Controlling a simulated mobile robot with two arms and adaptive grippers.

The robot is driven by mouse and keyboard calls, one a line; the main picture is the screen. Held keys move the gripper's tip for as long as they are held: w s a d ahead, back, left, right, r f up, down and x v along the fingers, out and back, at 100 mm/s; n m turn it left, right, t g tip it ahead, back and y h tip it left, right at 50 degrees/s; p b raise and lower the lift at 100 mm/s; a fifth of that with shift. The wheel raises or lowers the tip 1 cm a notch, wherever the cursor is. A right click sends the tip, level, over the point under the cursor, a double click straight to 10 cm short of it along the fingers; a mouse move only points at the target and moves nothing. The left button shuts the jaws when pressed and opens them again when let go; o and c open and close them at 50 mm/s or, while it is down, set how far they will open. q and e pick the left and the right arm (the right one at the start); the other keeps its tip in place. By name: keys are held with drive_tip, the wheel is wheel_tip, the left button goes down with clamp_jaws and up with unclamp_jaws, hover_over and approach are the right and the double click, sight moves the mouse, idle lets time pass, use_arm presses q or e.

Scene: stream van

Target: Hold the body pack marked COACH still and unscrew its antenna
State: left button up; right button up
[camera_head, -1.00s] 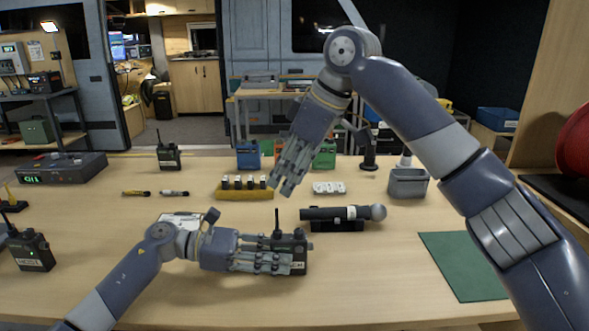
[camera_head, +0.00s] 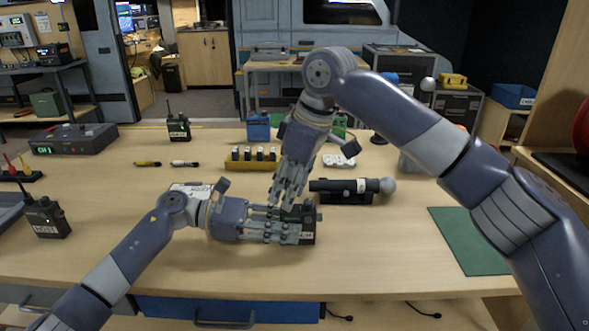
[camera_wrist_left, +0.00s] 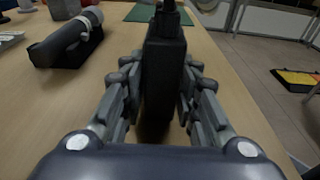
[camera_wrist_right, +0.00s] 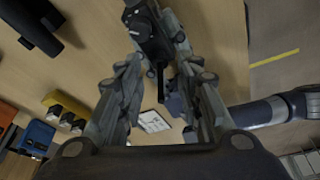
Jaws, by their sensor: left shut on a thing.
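The dark body pack (camera_head: 309,236) stands on the table at the middle front, its label partly covered by fingers. My left gripper (camera_head: 285,229) is shut on it from the left; the left wrist view shows the pack (camera_wrist_left: 163,85) between both fingers. My right gripper (camera_head: 284,203) points down just above the pack's top. Its fingers hide the antenna in the head view. In the right wrist view the thin antenna (camera_wrist_right: 160,82) rises from the pack (camera_wrist_right: 149,32) between the spread fingers, with gaps beside it.
A black microphone (camera_head: 340,186) rests in a cradle just behind and right of the pack. A yellow charger (camera_head: 252,163) with batteries stands farther back. Other body packs stand at the left edge (camera_head: 46,217) and back left (camera_head: 178,127). A green mat (camera_head: 468,240) lies at right.

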drive_tip(key=shift+a+f, duration=0.15)
drive_tip(key=shift+f, duration=0.35)
clamp_jaws()
drive_tip(key=shift+n+g, duration=0.5)
drive_tip(key=shift+n, duration=1.6)
drive_tip(key=shift+w+n+g, duration=0.1)
drive_tip(key=shift+n+g, duration=0.3)
drive_tip(key=shift+n, duration=1.6)
